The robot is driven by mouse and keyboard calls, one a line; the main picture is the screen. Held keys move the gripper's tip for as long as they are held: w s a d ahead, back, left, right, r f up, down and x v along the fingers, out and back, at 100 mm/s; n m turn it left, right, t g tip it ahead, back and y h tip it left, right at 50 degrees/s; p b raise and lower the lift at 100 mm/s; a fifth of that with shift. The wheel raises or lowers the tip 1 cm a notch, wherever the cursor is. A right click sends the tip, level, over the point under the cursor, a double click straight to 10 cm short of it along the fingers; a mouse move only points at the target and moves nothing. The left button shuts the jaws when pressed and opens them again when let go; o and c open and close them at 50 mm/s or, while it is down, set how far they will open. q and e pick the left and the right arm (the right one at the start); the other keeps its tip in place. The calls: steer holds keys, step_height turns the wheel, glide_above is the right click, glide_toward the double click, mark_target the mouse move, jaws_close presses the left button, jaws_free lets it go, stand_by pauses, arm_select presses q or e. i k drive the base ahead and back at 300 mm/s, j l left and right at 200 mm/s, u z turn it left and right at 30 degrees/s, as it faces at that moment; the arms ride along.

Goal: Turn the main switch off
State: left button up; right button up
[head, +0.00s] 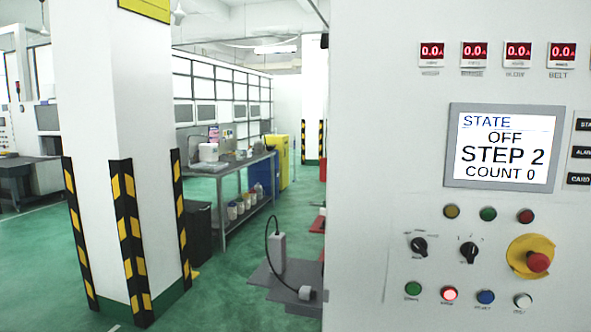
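A white control cabinet (375,150) fills the right of the head view. Two black rotary switches, a left one (419,246) and a right one (468,252), sit on its front below the screen. Their labels are too small to read, so I cannot tell which, if either, is the main switch. The screen (502,148) reads STATE OFF, STEP 2, COUNT 0. A red emergency-stop button (538,262) on a yellow disc is to their right. Neither of my grippers is in view.
Lit red meters (475,54) above the screen read 0.0. A red push button (449,293) in the bottom row glows. A grey bracket (275,282) with a cabled box juts out left of the cabinet. A striped pillar (115,150) stands left; green floor (225,280) lies between.

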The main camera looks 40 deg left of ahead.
mark_target(323, 161)
steer(key=j+u, duration=0.1)
steer(key=j, duration=0.85)
steer(key=k+j, duration=0.1)
steer(key=j, duration=0.8)
steer(key=k+u, duration=0.05)
